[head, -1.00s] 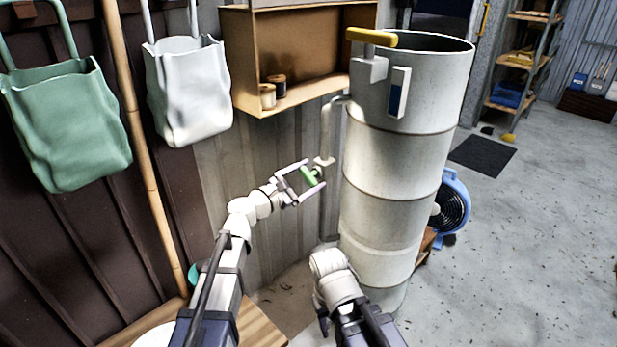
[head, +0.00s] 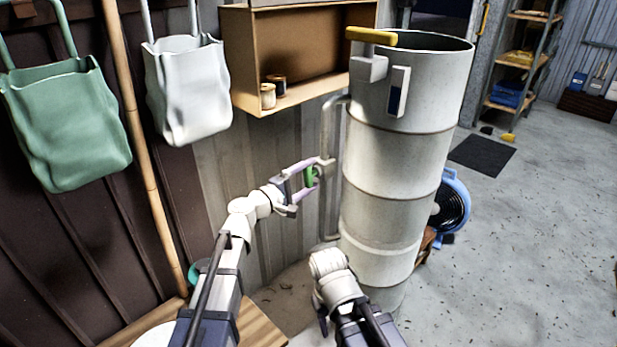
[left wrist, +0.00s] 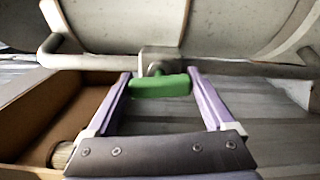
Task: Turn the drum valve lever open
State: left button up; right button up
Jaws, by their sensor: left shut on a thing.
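The green valve lever (head: 311,177) sits on a small fitting of the thin pipe beside the tall pale drum (head: 395,165). In the left wrist view the lever (left wrist: 161,86) lies crosswise below the grey valve body (left wrist: 160,62). My left gripper (head: 313,174) reaches it from the left, with its purple fingers at the lever's two ends. It also shows in the left wrist view (left wrist: 163,84), shut on the lever. My right arm is low in front of the drum, but its fingers do not show.
A yellow handle (head: 371,37) sticks out at the drum's top. A wooden box shelf (head: 300,55) with spools hangs behind the pipe. A blue fan (head: 453,207) stands behind the drum. Two bags hang at left. Open floor lies at right.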

pick_arm(q)
jog(key=shift+m, duration=0.7)
jog(key=shift+s, duration=0.1)
jog(key=o, duration=1.1)
jog(key=v, duration=0.7)
jog(key=shift+s+a, duration=0.3)
